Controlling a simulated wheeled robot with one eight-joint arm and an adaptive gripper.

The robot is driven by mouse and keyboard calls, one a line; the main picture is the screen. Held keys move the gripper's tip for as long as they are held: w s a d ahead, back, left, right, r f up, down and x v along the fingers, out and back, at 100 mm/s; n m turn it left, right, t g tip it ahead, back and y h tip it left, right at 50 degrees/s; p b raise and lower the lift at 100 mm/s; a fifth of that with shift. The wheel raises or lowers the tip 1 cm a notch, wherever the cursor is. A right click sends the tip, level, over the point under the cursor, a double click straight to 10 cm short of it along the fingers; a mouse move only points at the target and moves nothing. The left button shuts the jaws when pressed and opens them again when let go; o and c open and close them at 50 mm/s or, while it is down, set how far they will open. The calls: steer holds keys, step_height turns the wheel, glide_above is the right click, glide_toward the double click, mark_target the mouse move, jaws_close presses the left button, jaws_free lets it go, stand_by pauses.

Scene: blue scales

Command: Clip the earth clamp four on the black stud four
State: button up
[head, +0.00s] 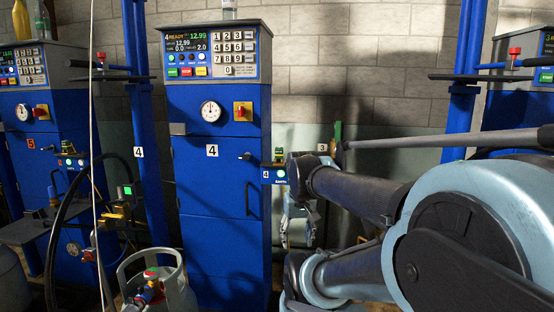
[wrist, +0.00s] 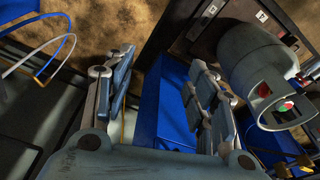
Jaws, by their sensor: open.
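A small clamp-like piece with green and dark parts (head: 279,156) stands on a blue bracket (head: 281,172) marked 4, to the right of blue cabinet four (head: 217,185); it looks like earth clamp four. A short dark peg (head: 246,156) lies just left of it and may be the black stud; I cannot tell for sure. My gripper (head: 299,218) hangs fingers down just right of and below the bracket, partly hidden by my arm. In the wrist view my gripper (wrist: 162,88) is open, fingers wide apart with nothing held. Neither clamp nor stud is clear there.
A grey gas cylinder (head: 178,292) stands before the cabinet; a cylinder (wrist: 262,70) also shows in the wrist view. A black hose (head: 62,225) loops at left. A blue post (head: 143,185) stands left of the cabinet. Blue and white hoses (wrist: 45,62) curve at the wrist view's left.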

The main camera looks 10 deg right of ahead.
steer(key=w+r+m, duration=0.2)
steer(key=w+r, duration=1.2)
steer(key=r, duration=0.1)
step_height(320, 180, up, 12)
steer(key=m+g, duration=0.1)
steer(key=g, duration=0.1)
glide_above(279, 153)
steer(key=w, duration=0.2)
steer(key=shift+s+d+f, duration=0.1)
steer(key=shift+s+f, duration=0.1)
steer(key=shift+s, duration=0.05)
steer(key=shift+f, duration=4.5)
jaws_close()
steer(key=shift+r, duration=0.15)
